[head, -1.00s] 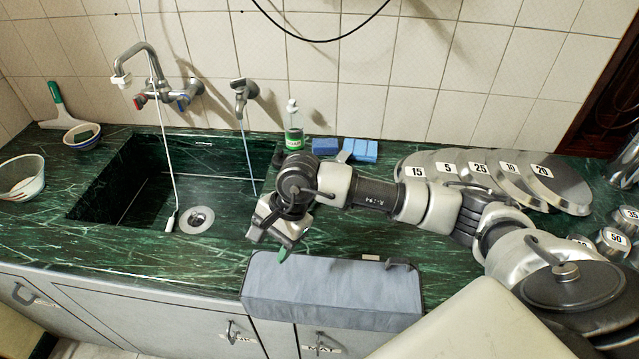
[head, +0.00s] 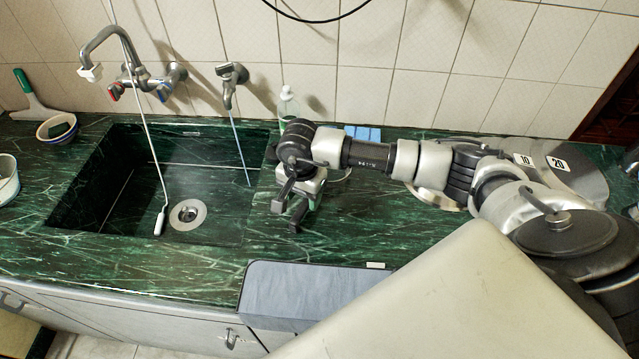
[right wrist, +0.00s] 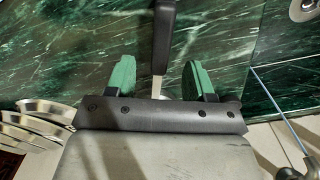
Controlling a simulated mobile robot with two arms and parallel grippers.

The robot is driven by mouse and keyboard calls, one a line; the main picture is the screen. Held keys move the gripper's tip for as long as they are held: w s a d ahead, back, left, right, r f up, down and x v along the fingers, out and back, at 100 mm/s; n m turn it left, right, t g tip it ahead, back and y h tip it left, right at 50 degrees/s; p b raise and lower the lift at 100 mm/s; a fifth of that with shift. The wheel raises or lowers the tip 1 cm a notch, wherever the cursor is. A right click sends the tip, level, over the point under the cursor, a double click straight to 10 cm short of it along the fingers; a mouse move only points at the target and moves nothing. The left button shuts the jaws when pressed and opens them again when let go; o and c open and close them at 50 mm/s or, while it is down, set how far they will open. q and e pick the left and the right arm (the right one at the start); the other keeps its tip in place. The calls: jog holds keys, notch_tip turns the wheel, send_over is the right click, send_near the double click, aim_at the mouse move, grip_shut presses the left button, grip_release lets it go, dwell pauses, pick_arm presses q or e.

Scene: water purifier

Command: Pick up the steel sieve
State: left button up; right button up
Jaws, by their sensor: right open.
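A black handle (right wrist: 164,40) with a short steel neck shows in the right wrist view, lying on the green counter; it appears to be the steel sieve's handle. The sieve's bowl is mostly hidden behind my gripper body. My right gripper (right wrist: 156,72) is open, with one green-padded finger on each side of the steel neck and a gap on both sides. In the head view my right gripper (head: 286,214) hangs low over the counter just right of the sink, and the sieve cannot be made out clearly there. My left gripper is not in view.
The sink (head: 120,185) lies left of the gripper, with a hanging white-tipped tube (head: 160,222) in it. A grey box-like object (head: 300,285) stands at the counter front. Blue sponges (head: 362,133), a bottle (head: 287,103) and steel numbered lids (head: 575,175) are behind my right arm.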

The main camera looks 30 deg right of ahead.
aim_at(303, 207)
notch_tip(303, 207, down, 4)
jog(key=shift+f+p, duration=0.15)
jog(key=shift+p, duration=0.8)
jog(key=shift+f, duration=0.6)
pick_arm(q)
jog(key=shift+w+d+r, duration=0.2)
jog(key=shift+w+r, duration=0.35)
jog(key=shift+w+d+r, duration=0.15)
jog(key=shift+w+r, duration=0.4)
pick_arm(e)
jog(key=shift+w, duration=0.1)
jog(key=shift+c, duration=0.9)
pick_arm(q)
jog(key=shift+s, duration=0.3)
pick_arm(e)
grip_shut()
